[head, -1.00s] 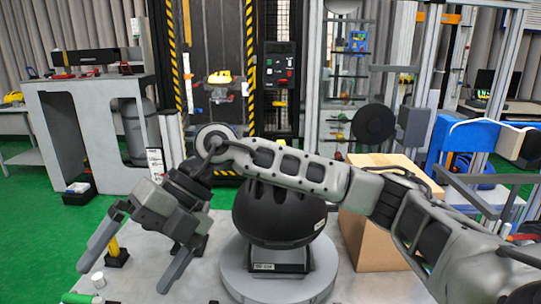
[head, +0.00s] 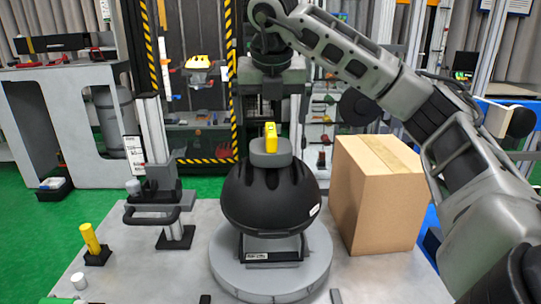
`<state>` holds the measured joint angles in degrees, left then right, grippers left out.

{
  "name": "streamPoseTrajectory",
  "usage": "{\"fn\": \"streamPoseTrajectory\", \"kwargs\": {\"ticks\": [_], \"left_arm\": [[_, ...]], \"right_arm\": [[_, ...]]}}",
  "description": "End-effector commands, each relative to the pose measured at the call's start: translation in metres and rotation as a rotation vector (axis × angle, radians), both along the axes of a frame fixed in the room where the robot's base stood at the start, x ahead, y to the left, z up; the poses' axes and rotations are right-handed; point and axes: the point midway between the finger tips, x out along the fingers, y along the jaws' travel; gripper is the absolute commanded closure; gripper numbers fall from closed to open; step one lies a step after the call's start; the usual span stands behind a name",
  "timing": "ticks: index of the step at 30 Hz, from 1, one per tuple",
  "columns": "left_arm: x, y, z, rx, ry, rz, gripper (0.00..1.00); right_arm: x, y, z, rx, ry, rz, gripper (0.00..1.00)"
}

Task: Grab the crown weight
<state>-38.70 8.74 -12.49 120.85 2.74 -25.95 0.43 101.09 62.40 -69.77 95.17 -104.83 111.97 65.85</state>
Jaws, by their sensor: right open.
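A grey weight (head: 271,158) with an upright yellow grip (head: 270,137) sits on top of a black helmet (head: 268,200); I take it as the crown weight. The helmet rests on a stand on a round grey plate (head: 315,262). My right gripper (head: 272,118) points down from above, open and empty, with its fingers to either side of the yellow grip's line. Whether the fingers touch the weight I cannot tell, but they seem apart from it. My left gripper is not in view.
A cardboard box (head: 375,200) stands right of the helmet, beneath my right arm. A dark handled fixture (head: 165,214) and a yellow post (head: 90,238) stand on the left of the grey table (head: 150,275). The drop tower frame (head: 150,70) rises behind.

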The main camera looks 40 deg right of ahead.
Motion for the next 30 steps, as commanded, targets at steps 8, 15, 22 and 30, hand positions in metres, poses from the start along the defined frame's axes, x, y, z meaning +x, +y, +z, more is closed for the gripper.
{"fn": "streamPoseTrajectory", "kwargs": {"ticks": [8,15,22,30], "left_arm": [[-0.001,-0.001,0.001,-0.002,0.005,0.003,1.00],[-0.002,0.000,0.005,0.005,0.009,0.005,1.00],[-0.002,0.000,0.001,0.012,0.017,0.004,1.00],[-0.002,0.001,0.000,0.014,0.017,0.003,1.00]], "right_arm": [[0.008,-0.006,-0.024,0.001,-0.001,0.002,0.00],[0.013,-0.014,-0.054,0.000,0.002,0.001,0.00],[0.019,-0.018,-0.072,0.001,-0.001,0.002,0.00],[0.019,-0.018,-0.072,0.002,-0.002,0.002,0.25]]}}
